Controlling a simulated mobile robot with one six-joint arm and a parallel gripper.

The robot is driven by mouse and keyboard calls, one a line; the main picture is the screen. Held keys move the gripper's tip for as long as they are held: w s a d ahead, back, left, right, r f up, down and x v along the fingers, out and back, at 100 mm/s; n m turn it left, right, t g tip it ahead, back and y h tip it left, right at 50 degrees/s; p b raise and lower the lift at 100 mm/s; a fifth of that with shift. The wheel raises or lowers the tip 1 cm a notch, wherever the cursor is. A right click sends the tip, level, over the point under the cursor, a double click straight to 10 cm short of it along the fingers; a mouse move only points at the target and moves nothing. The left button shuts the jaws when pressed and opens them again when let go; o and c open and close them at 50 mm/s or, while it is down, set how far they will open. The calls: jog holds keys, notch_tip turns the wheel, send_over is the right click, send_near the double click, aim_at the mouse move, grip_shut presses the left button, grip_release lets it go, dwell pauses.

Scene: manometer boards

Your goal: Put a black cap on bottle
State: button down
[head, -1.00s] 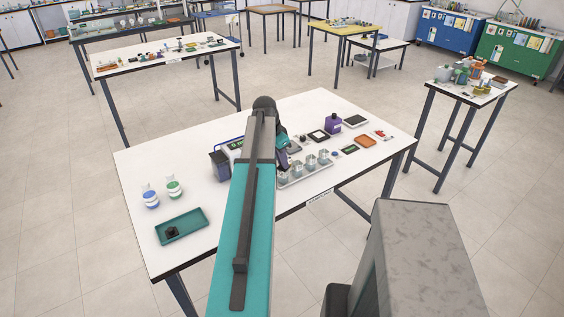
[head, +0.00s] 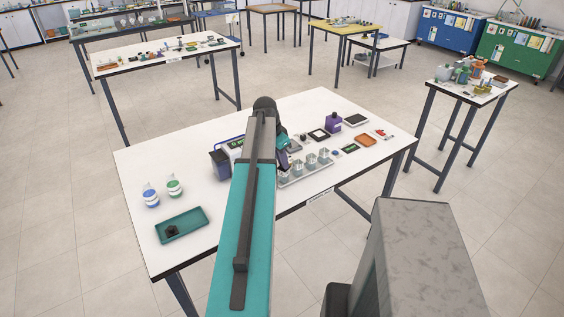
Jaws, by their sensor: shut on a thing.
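A black cap-like piece (head: 172,230) lies in a green tray (head: 192,229) at the front left of the white table. Two small clear bottles stand behind that tray, one with blue contents (head: 151,197) and one with green (head: 174,188). A purple bottle (head: 333,123) stands at the back right. My gripper (head: 283,151) is at the far end of my arm, over the middle of the table near a row of glass beakers. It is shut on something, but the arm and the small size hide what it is.
The glass beakers (head: 310,160) stand in a pale tray near the front edge. A dark blue container (head: 220,163) is left of my arm. An orange dish (head: 366,141) and a dark pad (head: 356,120) lie at the right. The table's left part is mostly clear.

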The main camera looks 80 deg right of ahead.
jog(key=c, duration=1.6)
grip_release()
jog(key=shift+r, duration=0.15)
jog(key=shift+r+p, duration=1.85)
jog(key=shift+r, duration=1.5)
